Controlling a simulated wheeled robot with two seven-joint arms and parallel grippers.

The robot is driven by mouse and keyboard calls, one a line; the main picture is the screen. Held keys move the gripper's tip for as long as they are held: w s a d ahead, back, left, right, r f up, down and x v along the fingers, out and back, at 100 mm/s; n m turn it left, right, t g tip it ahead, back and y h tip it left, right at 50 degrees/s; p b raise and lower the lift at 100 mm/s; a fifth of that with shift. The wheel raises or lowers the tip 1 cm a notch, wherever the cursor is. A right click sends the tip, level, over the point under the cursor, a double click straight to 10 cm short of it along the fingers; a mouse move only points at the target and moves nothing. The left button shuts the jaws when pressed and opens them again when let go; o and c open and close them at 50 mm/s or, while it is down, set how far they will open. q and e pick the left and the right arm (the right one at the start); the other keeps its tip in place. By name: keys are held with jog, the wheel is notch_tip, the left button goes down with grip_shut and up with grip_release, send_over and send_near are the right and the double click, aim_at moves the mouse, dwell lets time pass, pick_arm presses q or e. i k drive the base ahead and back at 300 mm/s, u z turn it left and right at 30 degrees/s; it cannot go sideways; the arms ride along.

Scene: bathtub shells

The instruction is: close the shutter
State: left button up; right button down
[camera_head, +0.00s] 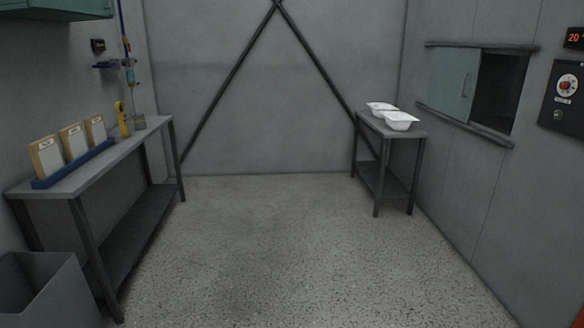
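The shutter (453,84) is a pale grey-green sliding panel with a small vertical handle (466,85), set in the right wall. It sits between an upper rail (485,47) and a lower rail (465,126). The panel covers the left part of the wall opening. The right part of the opening (498,92) is uncovered and dark inside. Neither of my grippers shows in the head view.
A small table (415,133) with two white bathtub shells (400,121) stands against the right wall, left of the shutter. A control panel (564,98) hangs right of it. A long bench (75,180) and a grey bin (45,290) stand left. The middle floor is clear.

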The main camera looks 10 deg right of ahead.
aim_at(454, 74)
jog(key=z, duration=0.1)
jog(key=i, duration=2.3)
jog(key=z, duration=0.5)
jog(key=i, duration=2.4)
jog(key=z, duration=0.7)
jog(key=i, duration=1.85)
jog(key=z, duration=0.25)
